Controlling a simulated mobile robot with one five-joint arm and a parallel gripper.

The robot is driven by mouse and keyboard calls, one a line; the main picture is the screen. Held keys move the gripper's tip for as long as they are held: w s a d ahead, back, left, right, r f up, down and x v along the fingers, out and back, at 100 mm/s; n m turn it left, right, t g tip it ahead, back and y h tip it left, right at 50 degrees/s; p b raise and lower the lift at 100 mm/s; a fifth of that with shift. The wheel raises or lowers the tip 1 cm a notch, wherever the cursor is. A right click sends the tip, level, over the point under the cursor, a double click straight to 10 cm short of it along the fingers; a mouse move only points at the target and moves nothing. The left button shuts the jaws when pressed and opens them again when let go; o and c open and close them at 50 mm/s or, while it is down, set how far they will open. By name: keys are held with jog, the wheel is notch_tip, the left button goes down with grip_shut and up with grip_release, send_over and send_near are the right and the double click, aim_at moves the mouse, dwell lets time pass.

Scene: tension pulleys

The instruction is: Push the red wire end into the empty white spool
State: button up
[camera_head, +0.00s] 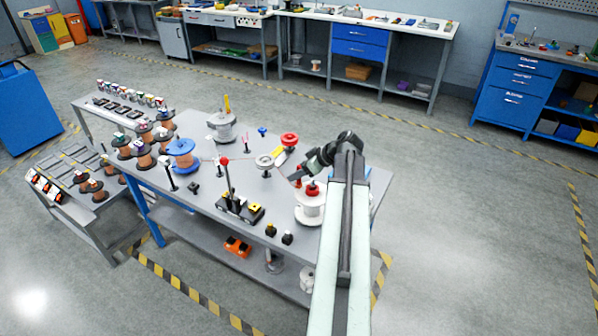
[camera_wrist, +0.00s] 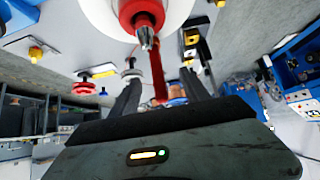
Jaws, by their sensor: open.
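The white spool (camera_head: 309,212) stands upright near the right end of the grey work table, with a red cap (camera_head: 313,189) on top. In the wrist view, the white spool (camera_wrist: 182,12) fills the top edge, with its red hub (camera_wrist: 140,10) and a metal tip facing me. My gripper (camera_head: 298,178) is just above and beside the spool in the head view. In the wrist view, my gripper (camera_wrist: 160,77) has its two dark fingers apart. A red strip (camera_wrist: 158,72), perhaps the red wire, shows between them. Its free end cannot be made out.
A blue spool (camera_head: 182,157) stands on the table's left, with a thin reddish line running right from it. Copper spools (camera_head: 124,147) are further left.

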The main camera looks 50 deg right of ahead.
dwell(0.4)
jog(key=shift+p+v, duration=2.5)
jog(key=shift+v, duration=0.95)
jog(key=shift+s, duration=0.1)
